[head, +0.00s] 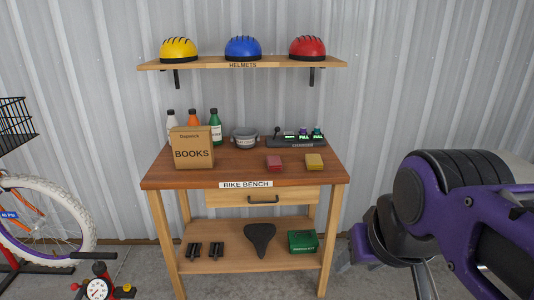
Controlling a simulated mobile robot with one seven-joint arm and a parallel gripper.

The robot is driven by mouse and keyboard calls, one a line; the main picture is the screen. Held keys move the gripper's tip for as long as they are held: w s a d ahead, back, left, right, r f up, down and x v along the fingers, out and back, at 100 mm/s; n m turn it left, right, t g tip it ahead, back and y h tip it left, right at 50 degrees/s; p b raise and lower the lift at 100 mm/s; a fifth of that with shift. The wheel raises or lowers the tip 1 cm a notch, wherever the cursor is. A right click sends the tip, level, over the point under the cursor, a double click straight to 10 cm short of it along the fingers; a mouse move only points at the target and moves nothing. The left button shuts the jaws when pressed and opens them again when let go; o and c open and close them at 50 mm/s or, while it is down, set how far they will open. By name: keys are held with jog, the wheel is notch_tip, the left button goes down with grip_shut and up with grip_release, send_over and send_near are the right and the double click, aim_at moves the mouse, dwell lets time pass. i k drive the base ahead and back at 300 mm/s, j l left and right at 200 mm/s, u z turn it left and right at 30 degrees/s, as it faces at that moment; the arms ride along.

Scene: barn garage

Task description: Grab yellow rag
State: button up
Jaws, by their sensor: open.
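The yellow rag (315,162) is a small folded block lying flat on the right part of the bench top, near its front edge. A similar red rag (274,163) lies to its left, with a gap of bare wood between them. The workbench (245,176) is wooden and labelled BIKE BENCH. My purple and black arm fills the right side of the head view, to the right of the bench and apart from it. Nothing covers the yellow rag.
Behind the rags stand a dark tray (296,142) with small items and a grey bowl (245,138). A BOOKS box (191,148) and several bottles (215,127) stand left. A helmet shelf (240,63) hangs above. A bike wheel (45,225) is at far left.

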aim_at(314, 162)
jog(key=i+l+u, duration=0.2)
jog(key=u, duration=0.25)
jog(key=i+l+u, duration=0.15)
jog(key=l+u, duration=0.15)
jog(key=u, duration=0.15)
jog(key=i+l+u, duration=0.1)
jog(key=l, duration=0.3)
jog(key=i+l+u, duration=0.1)
jog(key=l, duration=0.3)
jog(key=i+l+u, duration=0.1)
jog(key=l, duration=0.3)
jog(key=i+l+u, duration=0.1)
jog(key=l, duration=0.75)
jog(key=i+l, duration=0.15)
jog(key=l, duration=0.3)
jog(key=k+l+z, duration=0.3)
jog(key=l, duration=0.25)
jog(key=i+j+u, duration=0.2)
jog(key=i, duration=0.15)
